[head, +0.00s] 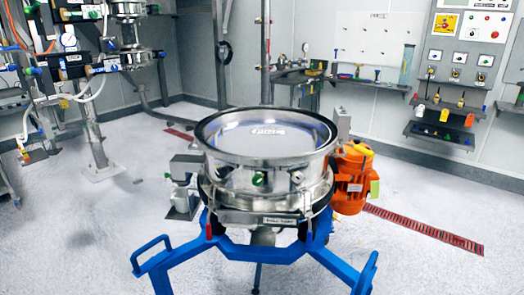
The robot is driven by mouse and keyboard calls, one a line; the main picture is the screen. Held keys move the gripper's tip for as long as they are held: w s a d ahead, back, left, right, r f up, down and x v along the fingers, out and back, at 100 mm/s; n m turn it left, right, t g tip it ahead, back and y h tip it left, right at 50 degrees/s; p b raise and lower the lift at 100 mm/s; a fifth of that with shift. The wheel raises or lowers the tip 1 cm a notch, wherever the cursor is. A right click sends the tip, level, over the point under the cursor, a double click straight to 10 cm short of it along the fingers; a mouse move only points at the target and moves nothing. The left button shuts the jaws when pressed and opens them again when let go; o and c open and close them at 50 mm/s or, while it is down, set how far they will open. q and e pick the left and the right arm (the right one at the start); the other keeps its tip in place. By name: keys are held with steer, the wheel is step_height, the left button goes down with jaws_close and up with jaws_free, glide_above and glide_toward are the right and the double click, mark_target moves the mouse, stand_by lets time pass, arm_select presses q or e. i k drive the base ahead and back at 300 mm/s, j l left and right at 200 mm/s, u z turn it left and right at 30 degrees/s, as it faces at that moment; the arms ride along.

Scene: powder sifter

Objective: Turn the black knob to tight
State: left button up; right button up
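The powder sifter (268,190) stands in the middle of the head view, a round steel drum with a wide shiny rim on a blue frame (270,252). A small green round fitting (259,179) and a small dark-and-steel fitting (297,178) sit on the drum's front side. Dark parts show along the clamp ring below the drum, but they are too small to tell apart. I cannot pick out the black knob for sure, nor whether it is tight or loose. Neither of my grippers is in view.
An orange motor (352,178) sticks out at the sifter's right. Blue handles (152,248) jut forward. Steel pipework with hoses (125,40) stands at the left. Wall shelves (440,128) and a control panel (470,25) are at the right.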

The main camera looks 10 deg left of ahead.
mark_target(221, 172)
steer(key=i+j, duration=0.1)
steer(key=j, duration=0.45)
steer(key=i+j, duration=0.1)
steer(key=j, duration=0.95)
steer(key=i+j, duration=0.15)
steer(key=j, duration=0.35)
